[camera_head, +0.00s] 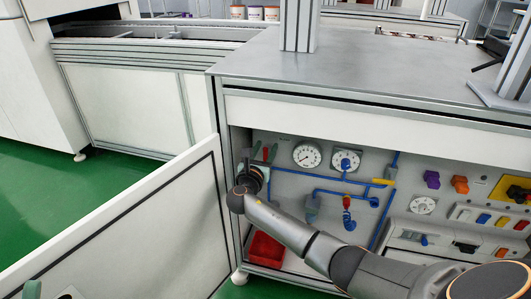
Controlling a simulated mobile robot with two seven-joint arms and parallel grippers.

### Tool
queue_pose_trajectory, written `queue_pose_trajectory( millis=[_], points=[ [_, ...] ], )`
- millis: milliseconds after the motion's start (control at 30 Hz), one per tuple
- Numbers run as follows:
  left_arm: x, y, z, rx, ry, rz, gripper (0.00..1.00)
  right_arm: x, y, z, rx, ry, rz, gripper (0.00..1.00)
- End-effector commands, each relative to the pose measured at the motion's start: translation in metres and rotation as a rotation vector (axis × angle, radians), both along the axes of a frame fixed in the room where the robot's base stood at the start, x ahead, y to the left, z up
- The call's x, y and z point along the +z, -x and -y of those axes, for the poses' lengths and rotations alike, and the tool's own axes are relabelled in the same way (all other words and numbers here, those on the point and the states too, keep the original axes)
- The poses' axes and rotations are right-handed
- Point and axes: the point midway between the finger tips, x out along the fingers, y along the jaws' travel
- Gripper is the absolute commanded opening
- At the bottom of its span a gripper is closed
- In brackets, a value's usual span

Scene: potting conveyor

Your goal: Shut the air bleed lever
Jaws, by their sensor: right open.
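A panel with blue piping is set in the open bay under the grey bench. A small red lever (266,153) is at its upper left, a yellow lever (382,182) is on the pipe at the right, and a red-topped blue valve (347,203) hangs in the middle. I cannot tell which of these is the air bleed lever. My right gripper (247,157) is at the bay's left side, close beside the small red lever. It is open; the wrist partly hides it, and I cannot tell whether it touches anything.
A white door (130,225) stands open at the left, close to my right wrist. Two dial gauges (307,154) sit above the pipes. A red bin (266,249) is low in the bay. Switches and coloured knobs (460,184) fill the right side.

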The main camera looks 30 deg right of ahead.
Motion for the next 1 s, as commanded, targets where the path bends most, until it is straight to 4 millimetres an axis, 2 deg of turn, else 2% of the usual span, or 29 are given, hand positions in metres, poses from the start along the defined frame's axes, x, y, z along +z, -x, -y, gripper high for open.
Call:
queue_pose_trajectory(
  millis=[267,700,1000],
  points=[
    [-0.0005,0.0001,0.0004,0.0,-0.001,-0.001,0.49,0.0008,-0.0012,0.0014,0.0,0.0,0.0,0.49],
    [-0.0005,0.0002,0.0005,-0.001,0.001,-0.001,0.49,0.0005,-0.0009,0.0009,0.001,0.0,0.0,0.0],
    [-0.0006,0.0002,0.0005,-0.001,0.002,-0.001,0.49,0.0003,-0.0009,0.0007,0.001,0.0,0.0,0.0]
  ],
)
